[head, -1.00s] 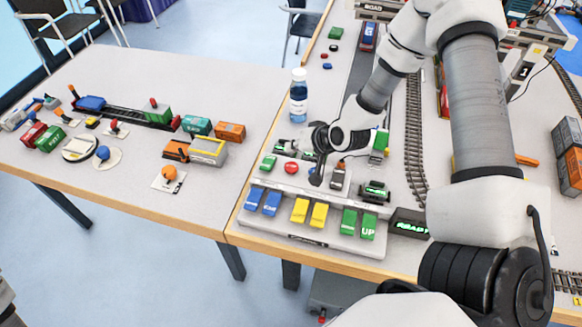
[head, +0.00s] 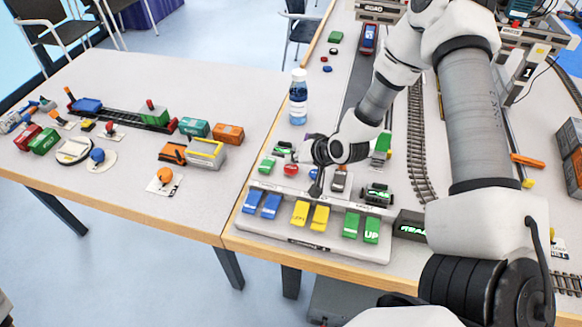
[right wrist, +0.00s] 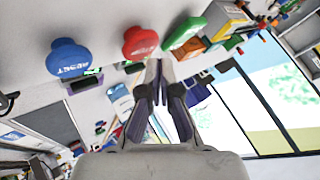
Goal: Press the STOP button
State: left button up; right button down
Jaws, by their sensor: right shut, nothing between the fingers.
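The red button (head: 290,170), which I take as the STOP button, sits on the sloped control console (head: 300,239), between a green button (head: 267,165) and a spot covered by my gripper. My right gripper (head: 316,189) is shut and empty, fingers pointing down, just right of the red button and apart from it in the head view. In the right wrist view the red button (right wrist: 140,42) shows near the shut fingertips, between a blue RESET button (right wrist: 68,57) and a green one (right wrist: 185,33). Contact cannot be told. My left gripper is not in view.
Blue (head: 262,203), yellow (head: 310,215) and green (head: 361,226) rocker keys line the console front. A water bottle (head: 298,97) stands behind it. A toy train track (head: 416,140) runs to the right. The left table (head: 110,190) holds several toy wagons.

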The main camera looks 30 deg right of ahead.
aim_at(293, 169)
dwell(0.8)
jog(key=shift+f+b, duration=0.4)
jog(key=shift+f+b, duration=0.35)
jog(key=shift+f, duration=0.05)
dwell(0.3)
jog(key=shift+s+r+p, duration=0.1)
jog(key=shift+r+p, duration=0.6)
jog(key=shift+r, duration=0.15)
notch_tip(293, 169, up, 5)
jog(key=p, duration=0.4)
jog(key=shift+r, duration=0.1)
dwell(0.3)
